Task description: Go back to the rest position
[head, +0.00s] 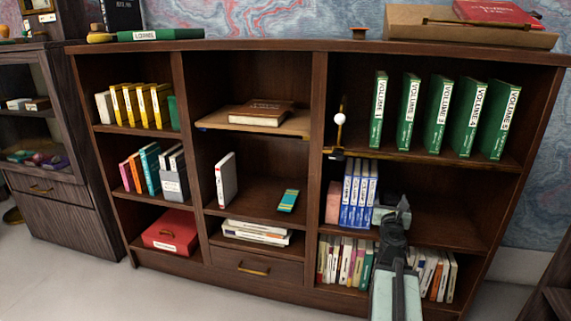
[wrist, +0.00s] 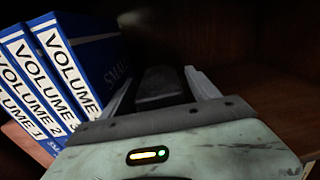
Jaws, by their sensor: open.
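My gripper (head: 392,210) is inside the middle compartment of the bookcase's right column, just right of the blue volumes (head: 359,194). My pale arm reaches up to it from the lower right. In the wrist view my gripper (wrist: 163,74) is open, with its two light fingers apart. A dark grey block shows between the fingers; I cannot tell if it is part of the gripper. The blue volumes (wrist: 78,62) stand close beside the left finger, leaning a little in that view. The fingertips are hidden in the head view.
The wooden bookcase (head: 318,110) surrounds the gripper with shelf boards above and below. Green volumes (head: 439,113) stand on the shelf above. Several thin books (head: 345,262) stand below. The compartment right of the gripper (head: 450,215) looks empty.

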